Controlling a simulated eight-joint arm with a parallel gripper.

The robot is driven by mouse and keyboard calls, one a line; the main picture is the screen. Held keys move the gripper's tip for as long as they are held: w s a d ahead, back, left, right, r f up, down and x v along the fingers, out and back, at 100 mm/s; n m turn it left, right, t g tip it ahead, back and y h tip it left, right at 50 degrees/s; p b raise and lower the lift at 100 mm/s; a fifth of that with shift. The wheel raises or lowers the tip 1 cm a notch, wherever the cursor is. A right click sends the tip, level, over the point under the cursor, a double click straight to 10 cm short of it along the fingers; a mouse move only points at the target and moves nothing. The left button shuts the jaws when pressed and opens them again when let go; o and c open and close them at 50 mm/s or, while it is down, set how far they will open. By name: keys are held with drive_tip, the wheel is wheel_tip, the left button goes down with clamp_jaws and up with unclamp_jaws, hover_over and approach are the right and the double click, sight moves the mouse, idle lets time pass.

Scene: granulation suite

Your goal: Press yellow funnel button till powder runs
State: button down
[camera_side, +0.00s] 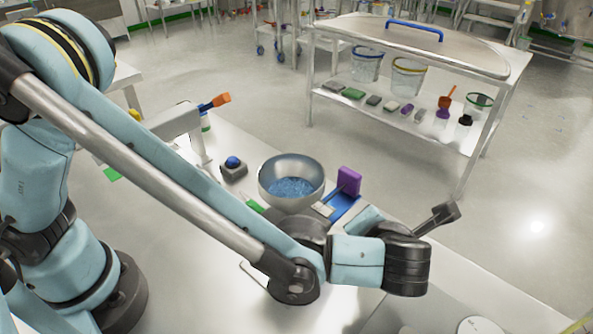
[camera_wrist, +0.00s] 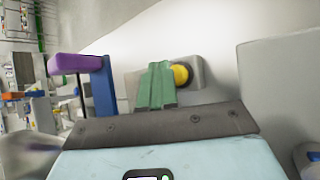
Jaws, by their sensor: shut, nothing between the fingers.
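In the wrist view a round yellow button (camera_wrist: 181,74) sits on a grey box (camera_wrist: 196,72). My gripper (camera_wrist: 158,67) has green fingers that are shut and empty. Its tips are just left of the yellow button in the picture and overlap the grey box; whether they touch it I cannot tell. A metal bowl (camera_side: 270,180) there holds blue contents (camera_side: 292,187). I cannot make out a funnel or any running powder.
A purple block on a blue stand (camera_side: 348,181) is beside the bowl; it also shows left of my fingers in the wrist view (camera_wrist: 75,63). A blue button on a dark box (camera_side: 233,164) stands left of the bowl. A steel cart (camera_side: 478,60) with tubs is behind.

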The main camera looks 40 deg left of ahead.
drive_tip(key=shift+f, duration=0.2)
idle(0.5)
drive_tip(key=shift+f, duration=0.25)
drive_tip(key=shift+f, duration=0.45)
idle(0.8)
drive_tip(key=shift+r, duration=0.9)
drive_tip(key=shift+r, duration=2.5)
